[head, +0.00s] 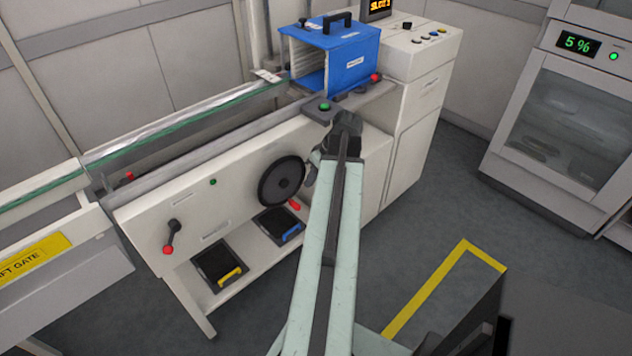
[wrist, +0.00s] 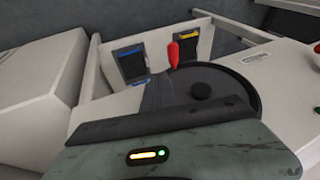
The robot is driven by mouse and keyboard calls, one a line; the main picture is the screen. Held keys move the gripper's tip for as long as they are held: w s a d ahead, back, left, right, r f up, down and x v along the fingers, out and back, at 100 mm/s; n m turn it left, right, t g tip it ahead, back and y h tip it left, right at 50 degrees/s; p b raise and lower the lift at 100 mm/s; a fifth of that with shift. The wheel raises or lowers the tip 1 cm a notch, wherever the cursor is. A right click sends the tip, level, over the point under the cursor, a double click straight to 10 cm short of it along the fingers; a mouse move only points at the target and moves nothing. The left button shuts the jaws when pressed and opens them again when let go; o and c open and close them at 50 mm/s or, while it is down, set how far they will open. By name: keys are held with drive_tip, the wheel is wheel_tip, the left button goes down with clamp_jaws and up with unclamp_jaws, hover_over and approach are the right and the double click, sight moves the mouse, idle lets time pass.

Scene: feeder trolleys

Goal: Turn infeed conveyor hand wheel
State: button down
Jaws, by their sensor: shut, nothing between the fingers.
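The hand wheel (head: 281,181) is a black disc on the front of the white conveyor housing, with a red handle (head: 294,205) at its lower right. In the wrist view the wheel (wrist: 222,88) fills the middle, with its red handle (wrist: 173,53) at the upper left of the rim. My gripper (head: 312,172) is at the right side of the wheel, close to its rim, partly hidden behind my arm. It is shut and holds nothing. Contact with the wheel cannot be told. My wrist housing hides the near part of the wheel in the wrist view.
A shelf below the wheel holds a yellow-handled black tray (head: 219,264) and a blue-handled one (head: 280,222). A red-knobbed crank (head: 172,235) is left of the wheel. A blue box (head: 337,58) stands above. The floor right of the housing is clear, with yellow marking.

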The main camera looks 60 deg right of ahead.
sight(296, 203)
drive_tip(key=w+a+f+b, duration=0.2)
drive_tip(key=a+f+b, duration=0.1)
drive_tip(key=f, duration=0.2)
drive_tip(key=shift+a, duration=0.15)
drive_tip(key=shift+a+f+b, duration=0.4)
drive_tip(key=shift+a+b, duration=0.3)
drive_tip(key=shift+d, duration=0.1)
